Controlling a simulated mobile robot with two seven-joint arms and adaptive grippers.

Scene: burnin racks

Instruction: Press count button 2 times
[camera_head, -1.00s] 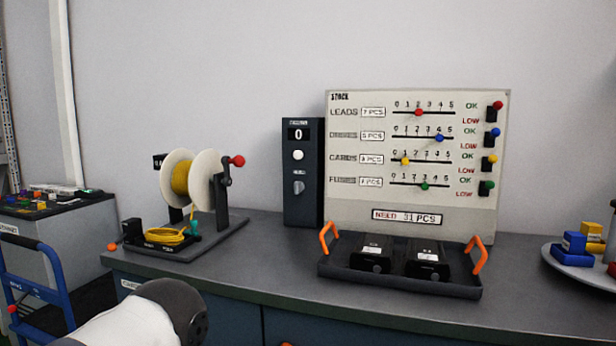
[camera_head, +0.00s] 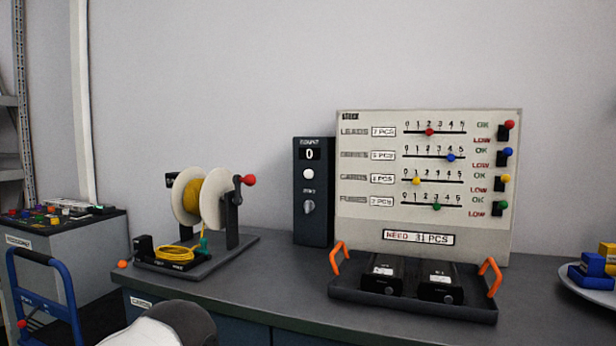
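The count button is a round white button (camera_head: 308,174) on the front of a tall dark counter box (camera_head: 313,222). The box stands on the bench against the wall, left of the stock board. A small display (camera_head: 310,154) above the button reads 0, and a grey knob (camera_head: 309,206) sits below it. Nothing touches the button. A white and dark piece of my own arm shows at the bottom left, but neither gripper's fingers are in view.
The stock board (camera_head: 400,237) with sliders stands right of the box. A black tray (camera_head: 400,304) with orange handles and two dark units sits before it. A cable reel (camera_head: 212,197) stands left. The bench top (camera_head: 285,268) before the box is clear.

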